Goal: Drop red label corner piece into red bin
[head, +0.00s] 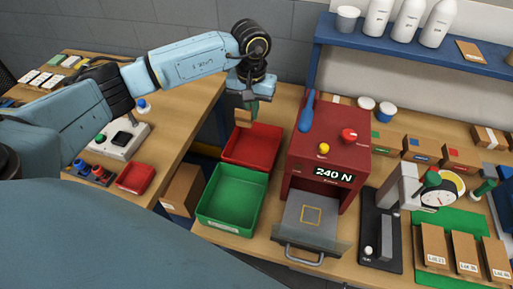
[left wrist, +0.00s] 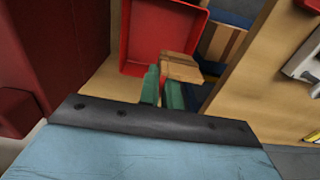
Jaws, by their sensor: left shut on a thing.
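My left gripper (head: 254,108) is shut on a small brown corner piece (head: 242,117) and holds it in the air above the back part of the red bin (head: 262,133). In the left wrist view the corner piece (left wrist: 180,67) sits at the tips of the green fingers (left wrist: 163,88). There it overlaps the near right edge of the red bin (left wrist: 158,35) in the picture. No red label shows on the visible faces of the piece. The inside of the red bin looks empty where it shows. My right gripper is not in view.
A green bin (head: 229,203) stands in front of the red bin. A red press (head: 327,143) reading 240 N stands close on the right. A blue shelf (head: 400,57) with white bottles is at the back right. A side table with a small red tray (head: 136,178) is on the left.

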